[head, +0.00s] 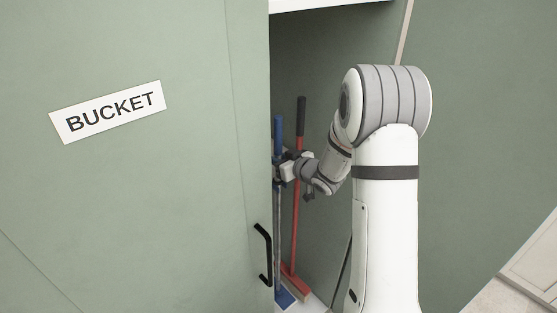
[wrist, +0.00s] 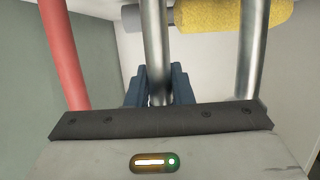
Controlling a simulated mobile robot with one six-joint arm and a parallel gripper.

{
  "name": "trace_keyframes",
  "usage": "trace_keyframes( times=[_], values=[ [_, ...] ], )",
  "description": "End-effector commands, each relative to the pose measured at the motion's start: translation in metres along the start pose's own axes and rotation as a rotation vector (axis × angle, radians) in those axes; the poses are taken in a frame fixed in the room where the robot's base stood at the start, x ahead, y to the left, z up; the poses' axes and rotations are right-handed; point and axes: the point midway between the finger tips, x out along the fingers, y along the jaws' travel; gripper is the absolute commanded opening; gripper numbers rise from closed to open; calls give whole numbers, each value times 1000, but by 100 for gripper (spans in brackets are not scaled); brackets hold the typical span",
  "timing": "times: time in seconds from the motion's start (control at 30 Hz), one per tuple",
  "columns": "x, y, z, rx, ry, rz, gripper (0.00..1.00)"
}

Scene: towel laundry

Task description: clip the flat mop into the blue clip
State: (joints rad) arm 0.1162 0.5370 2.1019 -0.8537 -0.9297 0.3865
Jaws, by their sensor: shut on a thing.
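The flat mop has a blue grip (head: 278,136), a silver pole (head: 278,235) and a blue head low in the closet. It stands about upright just inside the closet opening. My gripper (head: 279,172) is shut on the pole a little below the blue grip. In the wrist view a silver pole (wrist: 155,45) runs between the two dark blue fingers of my gripper (wrist: 158,88). I cannot make out the blue clip in either view.
A red-handled broom (head: 296,205) stands just right of the mop; its red pole (wrist: 64,50) shows left in the wrist view. Another silver pole (wrist: 250,55) and a yellow roller (wrist: 230,14) are close by. A green door (head: 150,200) with a black handle (head: 264,255) borders the opening.

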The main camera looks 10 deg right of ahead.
Motion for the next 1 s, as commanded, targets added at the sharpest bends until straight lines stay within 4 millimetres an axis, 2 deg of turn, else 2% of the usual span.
trace_keyframes(
  times=[0.03,0.07,0.33,0.53,0.8,1.0],
  values=[
    [1,0,-1,-1,3,0,0],
    [1,0,-2,-1,3,0,22],
    [0,0,-1,0,1,0,44],
    [0,0,1,1,-2,0,47],
    [0,0,0,1,-1,1,68],
    [0,0,0,0,0,1,68]
  ],
)
